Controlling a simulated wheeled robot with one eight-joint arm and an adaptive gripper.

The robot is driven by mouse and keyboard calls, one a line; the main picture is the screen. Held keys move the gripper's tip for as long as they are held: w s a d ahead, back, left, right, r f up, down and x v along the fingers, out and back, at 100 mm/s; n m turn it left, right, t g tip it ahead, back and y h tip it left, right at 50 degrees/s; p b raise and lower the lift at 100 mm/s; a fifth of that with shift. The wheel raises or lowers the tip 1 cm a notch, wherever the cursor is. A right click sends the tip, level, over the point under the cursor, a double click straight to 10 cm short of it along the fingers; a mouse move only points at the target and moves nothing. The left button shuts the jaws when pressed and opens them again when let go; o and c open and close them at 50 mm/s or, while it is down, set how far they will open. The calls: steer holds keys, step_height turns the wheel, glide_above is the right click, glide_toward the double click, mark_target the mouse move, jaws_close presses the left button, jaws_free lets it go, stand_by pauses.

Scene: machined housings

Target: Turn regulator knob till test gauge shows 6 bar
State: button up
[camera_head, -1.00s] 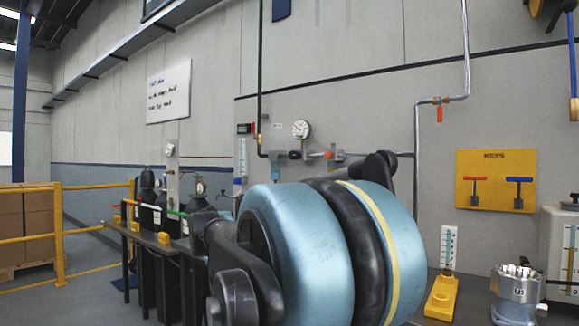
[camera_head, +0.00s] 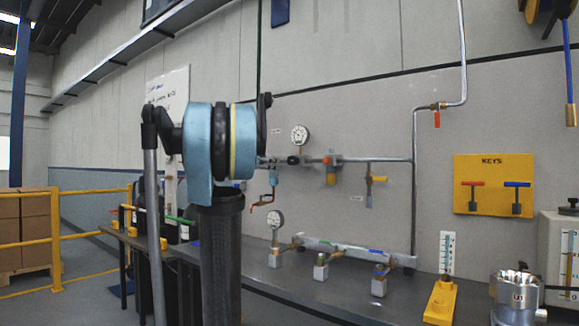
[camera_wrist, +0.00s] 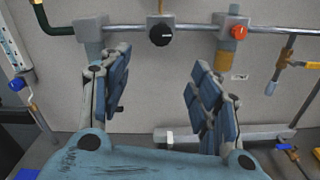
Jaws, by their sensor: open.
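A black knob with a white pointer mark (camera_wrist: 161,35) sits on the wall pipe in the wrist view. It also shows in the head view (camera_head: 293,160), under a round white gauge (camera_head: 300,135). A second gauge (camera_head: 276,219) stands lower, at the bench manifold. Both dials are too small to read, and I cannot tell which is the test gauge. An orange-red knob (camera_wrist: 239,32) is on the same pipe, right of the black one. My gripper (camera_wrist: 158,65) is open and empty, its fingers spread below and either side of the black knob, apart from it. My arm hides it in the head view.
The manifold (camera_head: 350,251) with several small blocks lies along the bench. A yellow-handled valve (camera_wrist: 305,65) hangs at right. A yellow key board (camera_head: 493,184) is on the wall. A metal housing (camera_head: 515,296) and a yellow stand (camera_head: 440,302) occupy the bench's right end.

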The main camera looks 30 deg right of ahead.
mark_target(290, 162)
steer(key=x, duration=1.7)
steer(key=shift+w+d+r, duration=0.1)
steer(key=shift+w+d, duration=0.05)
steer(key=shift+d, duration=0.05)
steer(key=c, duration=1.1)
